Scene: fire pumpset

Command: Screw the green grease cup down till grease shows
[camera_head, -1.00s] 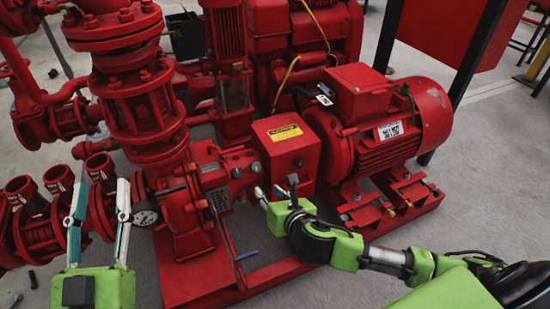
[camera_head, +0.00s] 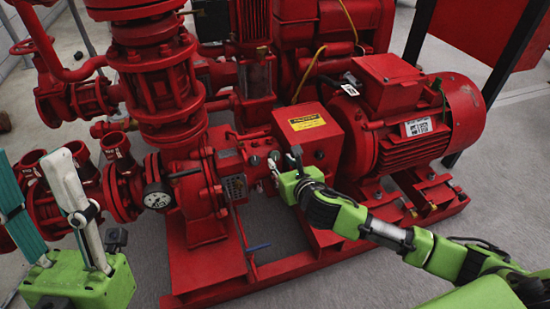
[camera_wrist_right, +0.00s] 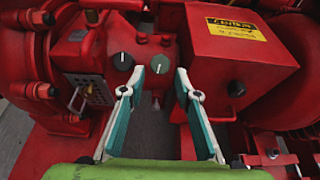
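Two small round caps sit on the red bearing housing (camera_head: 238,172) between pump and coupling guard. In the right wrist view, one cap (camera_wrist_right: 122,61) is dark with a pale mark. No grease can be made out. My left gripper (camera_head: 35,160) is open and empty at the left edge.
The red coupling guard (camera_head: 307,138) with a yellow label stands right of the housing, close to my right gripper. The red motor (camera_head: 425,125) is farther right. A pressure gauge (camera_head: 158,195) and a blue-handled lever (camera_head: 258,247) are nearby. The floor (camera_head: 430,270) in front is clear.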

